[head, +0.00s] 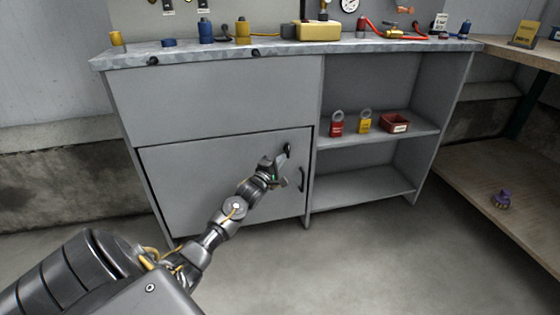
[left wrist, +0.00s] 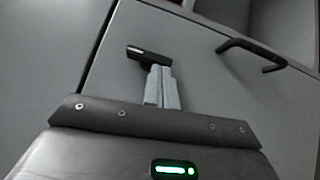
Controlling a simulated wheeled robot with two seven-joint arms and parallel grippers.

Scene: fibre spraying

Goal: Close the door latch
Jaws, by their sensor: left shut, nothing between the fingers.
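The grey cabinet door (head: 190,185) is closed or nearly so, low on the left of the workbench. Its small black latch (head: 288,149) sits near the door's upper right corner. My right gripper is not in view.
A black door handle (head: 302,180) is just right of my left gripper; it also shows in the left wrist view (left wrist: 250,50). Open shelves (head: 370,135) with padlocks and a red box stand to the right. The floor in front is clear.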

